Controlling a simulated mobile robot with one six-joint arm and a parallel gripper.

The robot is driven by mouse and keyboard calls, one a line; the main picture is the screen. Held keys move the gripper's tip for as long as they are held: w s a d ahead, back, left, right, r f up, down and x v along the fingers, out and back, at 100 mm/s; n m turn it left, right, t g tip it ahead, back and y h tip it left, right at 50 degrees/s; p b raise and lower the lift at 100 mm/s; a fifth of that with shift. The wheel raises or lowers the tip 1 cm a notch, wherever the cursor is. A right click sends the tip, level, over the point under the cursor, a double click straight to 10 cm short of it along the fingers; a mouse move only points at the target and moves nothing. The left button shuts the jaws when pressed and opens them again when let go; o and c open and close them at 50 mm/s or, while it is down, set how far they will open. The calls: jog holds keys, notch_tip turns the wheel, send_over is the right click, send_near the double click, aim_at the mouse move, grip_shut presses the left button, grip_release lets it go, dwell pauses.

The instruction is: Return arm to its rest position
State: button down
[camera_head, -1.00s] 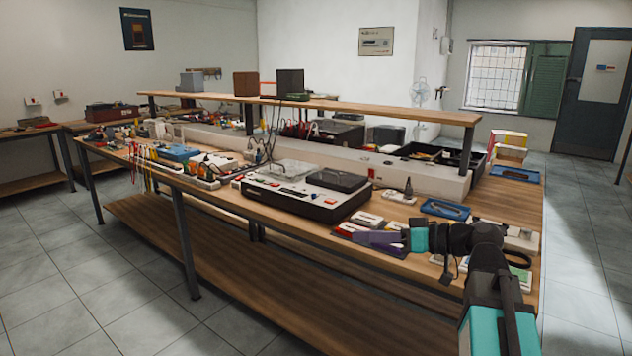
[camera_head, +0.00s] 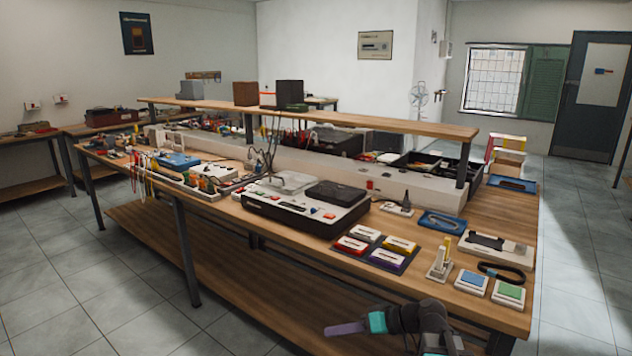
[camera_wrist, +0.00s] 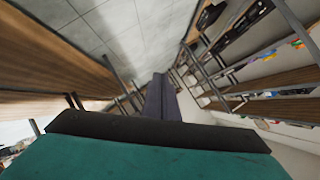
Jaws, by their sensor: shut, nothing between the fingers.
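My gripper (camera_head: 345,329) shows at the bottom of the head view, in front of the workbench (camera_head: 290,235) and below the level of its top. Its purple fingers point left and lie together, shut with nothing between them. The fingers also show in the wrist view (camera_wrist: 161,98), side by side, with the floor and bench shelves tilted behind them. My teal and black arm runs from the gripper to the lower right and leaves the frame.
On the bench stand a tape deck (camera_head: 305,203), a dark tray with coloured cassettes (camera_head: 376,250), a white stand (camera_head: 440,262), blue (camera_head: 471,281) and green (camera_head: 509,293) blocks near the front right edge. A lower shelf (camera_head: 230,275) runs under the bench. Floor at the left (camera_head: 60,290) is clear.

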jog(key=s+f+m+g+h+p, duration=0.1)
jog(key=s+f+g+h+p, duration=0.15)
jog(key=s+f, duration=0.9)
jog(key=s+f+m+g+h+p, duration=0.1)
jog(key=s+f+g+h+p, duration=0.2)
jog(key=s+f, duration=0.8)
jog(key=s+d+f+m+g+h+p, duration=0.1)
jog(key=s+d+f+g+h+p, duration=0.2)
jog(key=s+f, duration=0.75)
jog(key=s+d+f+m+h+b, duration=0.1)
jog(key=s+d+f+m+h, duration=0.1)
jog(key=d, duration=0.6)
jog(key=shift+d+f+m+h, duration=0.3)
jog(key=shift+d+f+h, duration=0.05)
jog(key=shift+f+h, duration=0.5)
